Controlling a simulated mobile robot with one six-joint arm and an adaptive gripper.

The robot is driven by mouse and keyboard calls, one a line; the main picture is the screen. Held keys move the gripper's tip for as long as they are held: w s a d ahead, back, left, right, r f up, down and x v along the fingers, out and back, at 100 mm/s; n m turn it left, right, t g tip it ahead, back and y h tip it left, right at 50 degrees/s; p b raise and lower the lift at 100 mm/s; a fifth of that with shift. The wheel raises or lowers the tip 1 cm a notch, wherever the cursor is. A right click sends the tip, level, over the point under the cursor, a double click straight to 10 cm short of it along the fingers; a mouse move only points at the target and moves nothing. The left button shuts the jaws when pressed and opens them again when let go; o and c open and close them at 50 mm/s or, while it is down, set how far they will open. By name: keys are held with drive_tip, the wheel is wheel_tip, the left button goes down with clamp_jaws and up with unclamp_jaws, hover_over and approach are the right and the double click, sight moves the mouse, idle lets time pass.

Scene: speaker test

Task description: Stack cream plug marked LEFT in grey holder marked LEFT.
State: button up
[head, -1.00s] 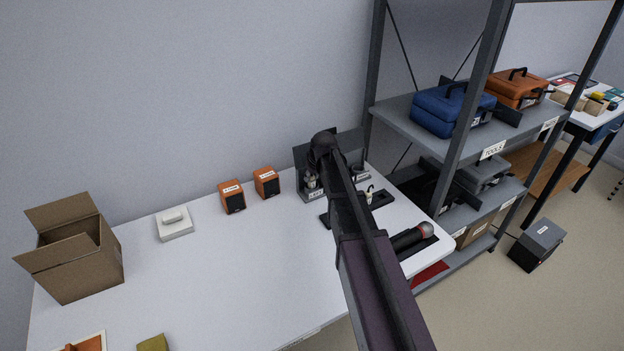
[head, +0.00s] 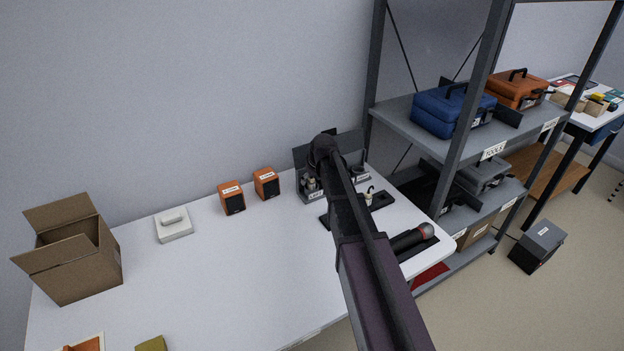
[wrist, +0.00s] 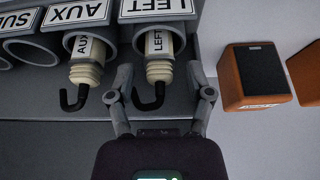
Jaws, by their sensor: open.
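The cream plug marked LEFT (wrist: 159,66) sits in the mouth of the grey holder marked LEFT (wrist: 196,40) in the wrist view. Its ribbed end and hooked black lead stick out toward my gripper. My gripper (wrist: 162,82) is open, with one finger on each side of the plug's ribbed end; I cannot tell whether they touch it. The LEFT label (wrist: 153,8) is on the holder's front. In the head view, my arm partly hides the holder unit (head: 312,197), and my fingers are hidden.
A cream plug marked AUX (wrist: 86,66) sits in the neighbouring holder marked AUX (wrist: 52,41). Two orange speakers (head: 231,198) stand left of the holders. A microphone (head: 410,238) lies near the table's right edge. An open carton (head: 80,265) stands far left; the table's middle is clear.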

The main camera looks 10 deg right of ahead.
drive_tip(key=shift+r, duration=0.2)
drive_tip(key=shift+r+p, duration=0.4)
drive_tip(key=shift+p, duration=0.2)
drive_tip(key=p+v, duration=1)
drive_tip(key=v, duration=0.1)
drive_tip(key=shift+r, duration=0.2)
drive_tip(key=shift+s+d, duration=0.1)
drive_tip(key=shift+s, duration=0.05)
idle(0.3)
drive_tip(key=s+a+f+m+g+h, duration=0.1)
drive_tip(key=s+m+g, duration=0.2)
drive_tip(key=s, duration=2.1)
drive_tip(key=shift+s+a+f+m+g, duration=0.2)
drive_tip(key=shift+s+m+g, duration=0.15)
drive_tip(key=shift+g, duration=0.35)
